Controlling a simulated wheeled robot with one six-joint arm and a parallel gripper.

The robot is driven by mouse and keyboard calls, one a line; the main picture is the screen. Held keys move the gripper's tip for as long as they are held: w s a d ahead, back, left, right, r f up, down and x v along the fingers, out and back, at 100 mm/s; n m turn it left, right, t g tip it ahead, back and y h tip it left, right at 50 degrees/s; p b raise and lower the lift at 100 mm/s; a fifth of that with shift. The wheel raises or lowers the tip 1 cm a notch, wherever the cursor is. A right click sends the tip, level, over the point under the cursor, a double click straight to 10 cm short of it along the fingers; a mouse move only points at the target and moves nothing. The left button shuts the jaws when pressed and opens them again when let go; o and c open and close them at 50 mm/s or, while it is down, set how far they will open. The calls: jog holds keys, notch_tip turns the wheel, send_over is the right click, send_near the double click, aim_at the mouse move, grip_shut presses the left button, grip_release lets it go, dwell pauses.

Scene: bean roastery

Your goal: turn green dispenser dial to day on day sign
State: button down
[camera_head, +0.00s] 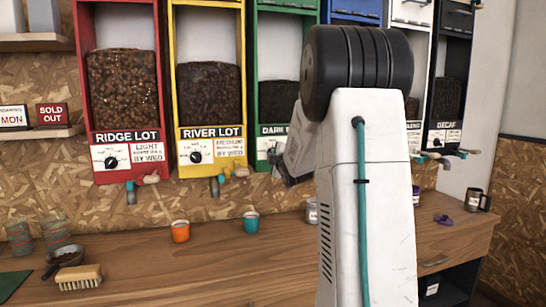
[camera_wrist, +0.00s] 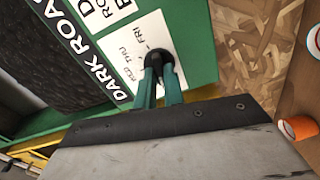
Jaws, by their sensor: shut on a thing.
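The green dispenser (camera_head: 252,62), labelled DARK and partly hidden by my arm in the head view, also fills much of the wrist view (camera_wrist: 202,55). Its black dial (camera_wrist: 157,54) sits on a white plate (camera_wrist: 127,42), where THU and FRI can be read. My gripper (camera_wrist: 160,70) has its two teal fingers closed around the dial. The dial's pointer is hidden, so its setting cannot be told. The day sign (camera_head: 12,116) stands on the left shelf and reads MON.
A red RIDGE LOT dispenser (camera_head: 83,70) and a yellow RIVER LOT dispenser (camera_head: 175,80) stand left of the green one. A SOLD OUT sign (camera_head: 52,115) stands beside the day sign.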

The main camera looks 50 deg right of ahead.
jog(key=shift+w+a+r, duration=0.1)
dwell(0.3)
jog(key=c, duration=1.5)
grip_release()
jog(key=shift+w+a, duration=0.1)
jog(key=v, duration=0.8)
jog(key=shift+d, duration=0.25)
